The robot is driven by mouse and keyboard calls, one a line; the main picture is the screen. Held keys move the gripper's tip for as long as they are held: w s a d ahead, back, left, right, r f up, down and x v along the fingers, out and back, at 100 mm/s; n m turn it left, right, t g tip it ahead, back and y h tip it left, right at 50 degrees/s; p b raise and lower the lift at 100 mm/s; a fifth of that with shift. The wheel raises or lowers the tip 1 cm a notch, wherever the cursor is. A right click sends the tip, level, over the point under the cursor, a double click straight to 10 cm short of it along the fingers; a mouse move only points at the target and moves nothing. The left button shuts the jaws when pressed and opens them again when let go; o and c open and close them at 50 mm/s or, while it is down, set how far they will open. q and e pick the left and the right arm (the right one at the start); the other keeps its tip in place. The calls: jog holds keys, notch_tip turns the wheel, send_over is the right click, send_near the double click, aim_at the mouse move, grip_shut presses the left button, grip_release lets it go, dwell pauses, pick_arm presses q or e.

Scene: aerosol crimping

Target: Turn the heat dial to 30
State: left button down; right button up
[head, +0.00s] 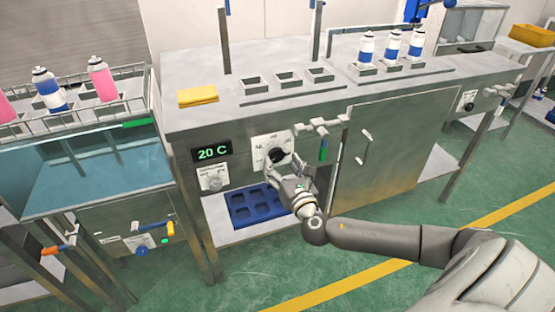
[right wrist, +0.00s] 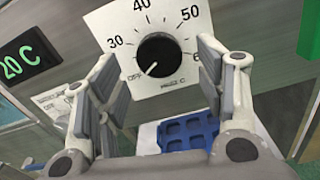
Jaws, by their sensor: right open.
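The heat dial is a round black knob (right wrist: 158,55) on a white square plate (right wrist: 120,25) marked OFF, 30, 40, 50 and higher. Its white pointer line points down-left toward OFF. In the head view the dial (head: 277,157) is on the front of the steel bench, partly hidden by my fingers. My right gripper (head: 279,168) is in front of it. In the right wrist view its open fingers (right wrist: 165,80) stand left and right of the knob, with a gap on both sides. A display (head: 212,152) beside the dial reads 20 C. My left gripper is not in view.
A blue tray (head: 255,211) lies on the shelf under the dial. A water tank (head: 95,170) stands at left.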

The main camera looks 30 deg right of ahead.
aim_at(277, 158)
jog(key=shift+x, duration=1.2)
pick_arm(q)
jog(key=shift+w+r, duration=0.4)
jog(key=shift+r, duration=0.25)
pick_arm(e)
jog(key=shift+w+d, duration=0.1)
jog(key=shift+w, duration=0.55)
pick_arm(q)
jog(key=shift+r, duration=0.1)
pick_arm(e)
jog(key=c, duration=1)
jog(key=shift+c, duration=0.2)
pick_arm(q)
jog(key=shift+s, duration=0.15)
pick_arm(e)
jog(key=shift+m, duration=0.3)
